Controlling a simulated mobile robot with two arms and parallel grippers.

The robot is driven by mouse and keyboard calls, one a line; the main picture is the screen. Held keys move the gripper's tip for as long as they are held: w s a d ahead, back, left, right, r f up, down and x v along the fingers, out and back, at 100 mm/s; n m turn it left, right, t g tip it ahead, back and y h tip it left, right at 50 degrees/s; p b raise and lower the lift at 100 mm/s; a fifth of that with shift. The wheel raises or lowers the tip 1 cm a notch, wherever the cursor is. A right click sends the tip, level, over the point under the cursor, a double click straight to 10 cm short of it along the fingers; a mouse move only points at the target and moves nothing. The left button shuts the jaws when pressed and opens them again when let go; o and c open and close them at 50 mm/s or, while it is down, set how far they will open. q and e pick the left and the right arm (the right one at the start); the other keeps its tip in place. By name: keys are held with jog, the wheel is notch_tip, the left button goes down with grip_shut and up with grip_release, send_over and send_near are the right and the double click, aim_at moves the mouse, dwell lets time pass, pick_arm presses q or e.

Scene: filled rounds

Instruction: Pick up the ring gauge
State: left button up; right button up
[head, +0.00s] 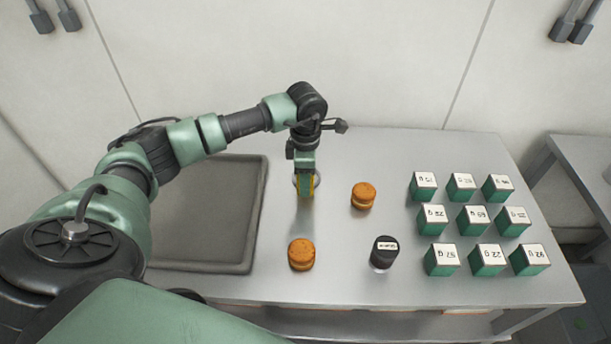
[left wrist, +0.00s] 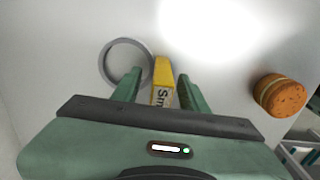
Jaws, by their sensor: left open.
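The ring gauge shows in the left wrist view as a grey ring (left wrist: 106,62) lying on the bench, beside one finger. In the head view its pale rim (head: 318,180) is mostly hidden behind my left gripper (head: 305,190). A yellow piece (left wrist: 161,72) with dark lettering, partly readable as "Sm", lies between the left fingers (left wrist: 158,88). I cannot tell whether it is joined to the ring. My left gripper points down, open, with its fingers on either side of the yellow piece. My right gripper is not in view.
Two orange-brown round stacks (head: 363,196) (head: 301,255) and a dark-capped jar (head: 384,252) stand near the gripper. Several green labelled cubes (head: 432,220) stand in rows at right. An empty grey tray (head: 215,262) lies at left. The bench's back strip is clear.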

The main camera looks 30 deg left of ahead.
pick_arm(q)
jog(key=shift+f, duration=0.3)
grip_shut()
jog(key=shift+r, duration=0.1)
